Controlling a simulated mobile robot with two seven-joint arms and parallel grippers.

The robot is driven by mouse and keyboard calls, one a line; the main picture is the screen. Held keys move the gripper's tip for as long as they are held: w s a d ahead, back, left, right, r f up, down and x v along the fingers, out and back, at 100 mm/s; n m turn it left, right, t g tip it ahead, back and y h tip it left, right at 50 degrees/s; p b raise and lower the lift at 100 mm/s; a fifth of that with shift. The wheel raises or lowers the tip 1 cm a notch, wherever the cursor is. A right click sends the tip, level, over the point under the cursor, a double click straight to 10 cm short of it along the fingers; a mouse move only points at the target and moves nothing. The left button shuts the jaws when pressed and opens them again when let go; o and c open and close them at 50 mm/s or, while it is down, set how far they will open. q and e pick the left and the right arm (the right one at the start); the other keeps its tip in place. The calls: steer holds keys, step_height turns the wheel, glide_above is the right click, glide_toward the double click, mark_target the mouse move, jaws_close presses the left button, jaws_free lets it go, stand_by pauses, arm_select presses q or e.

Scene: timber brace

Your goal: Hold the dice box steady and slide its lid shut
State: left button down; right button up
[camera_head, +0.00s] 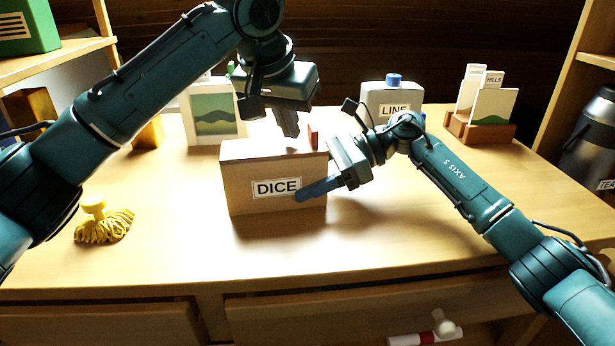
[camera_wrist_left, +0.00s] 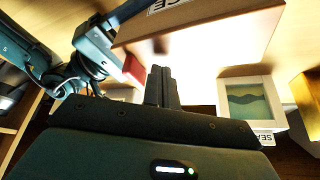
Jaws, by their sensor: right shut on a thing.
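The wooden dice box (camera_head: 241,190) stands on the desk with its DICE label facing me. Its pale top (camera_head: 250,149) shows, but I cannot tell how far the lid covers it. A red tab (camera_head: 313,136) stands up at the top's right end and also shows in the left wrist view (camera_wrist_left: 133,70). My left gripper (camera_head: 291,130) points down over the top, just left of the tab; its fingers (camera_wrist_left: 161,86) are together and empty. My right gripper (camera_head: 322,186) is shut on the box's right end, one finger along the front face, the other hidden.
A framed picture (camera_head: 214,115) stands behind the box on the left. A grey LINE container (camera_head: 391,98) and a card holder (camera_head: 480,131) stand behind on the right. A yellow stringy bundle (camera_head: 104,226) lies at left. The desk in front of the box is clear.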

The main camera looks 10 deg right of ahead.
arm_select(q)
step_height(320, 180, up, 7)
steer(key=shift+f, duration=0.15)
arm_select(e)
steer(key=o, duration=1.3)
